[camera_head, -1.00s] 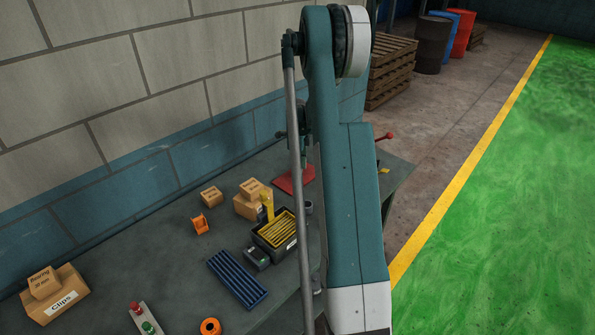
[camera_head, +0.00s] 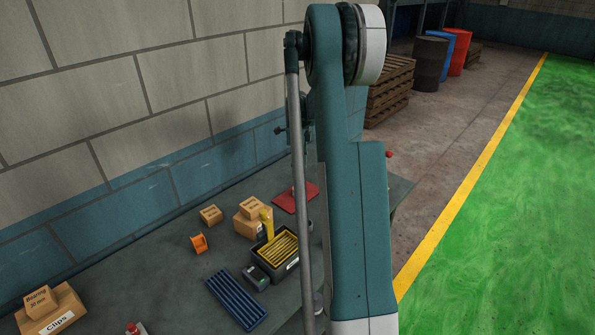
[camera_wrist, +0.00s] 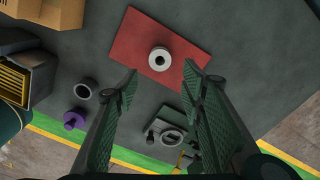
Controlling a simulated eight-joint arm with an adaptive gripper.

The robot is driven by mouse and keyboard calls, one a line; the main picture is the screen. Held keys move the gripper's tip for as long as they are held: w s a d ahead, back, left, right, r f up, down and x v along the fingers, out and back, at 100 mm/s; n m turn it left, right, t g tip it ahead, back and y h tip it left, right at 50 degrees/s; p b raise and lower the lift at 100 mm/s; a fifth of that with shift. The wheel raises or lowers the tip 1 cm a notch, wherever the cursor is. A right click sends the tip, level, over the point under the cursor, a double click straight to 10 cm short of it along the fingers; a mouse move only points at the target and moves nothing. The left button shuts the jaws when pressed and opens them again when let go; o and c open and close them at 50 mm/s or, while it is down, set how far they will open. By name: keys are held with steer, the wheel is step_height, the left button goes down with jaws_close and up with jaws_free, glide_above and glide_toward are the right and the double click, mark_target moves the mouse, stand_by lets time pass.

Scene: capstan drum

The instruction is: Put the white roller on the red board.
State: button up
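The white roller (camera_wrist: 160,58) stands on end on the red board (camera_wrist: 185,38) in the wrist view, its hole facing up toward the camera. It appears to rest on the board, near its front edge. My gripper (camera_wrist: 160,76) is open, with its two green-padded fingers spread wide. The roller shows between and just beyond the fingertips, apart from both. In the head view, the red board (camera_head: 284,201) lies on the bench, partly behind my arm, and I cannot make out the roller there. My gripper is small and partly hidden there, above the board.
In the wrist view, a dark grey ring (camera_wrist: 84,89), a purple piece (camera_wrist: 74,120) and a grey device with a round top (camera_wrist: 171,136) are nearby. Cardboard boxes (camera_head: 251,220) and a black bin of yellow bars (camera_head: 262,268) stand left of my arm. Bench right of the board is clear.

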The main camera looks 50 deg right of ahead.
steer(key=shift+a, duration=0.1)
stand_by(0.7)
steer(key=s+a+r+n+t, duration=0.15)
steer(key=a+r+n, duration=0.4)
steer(key=a, duration=0.55)
steer(key=s+a+r+n+t+h, duration=0.15)
steer(key=a+r+n, duration=0.25)
steer(key=a+r, duration=0.5)
steer(key=s+a+r+n, duration=0.3)
steer(key=a+r+n, duration=0.15)
steer(key=a, duration=0.75)
steer(key=s+a+f+n+t+y, duration=0.1)
steer(key=s+a+n+t, duration=0.3)
steer(key=s+a+n, duration=1.2)
steer(key=s+a, duration=0.5)
steer(key=a, duration=0.3)
steer(key=shift+s+a+f, duration=0.15)
steer(key=shift+s+a, duration=0.2)
steer(key=shift+a, duration=0.05)
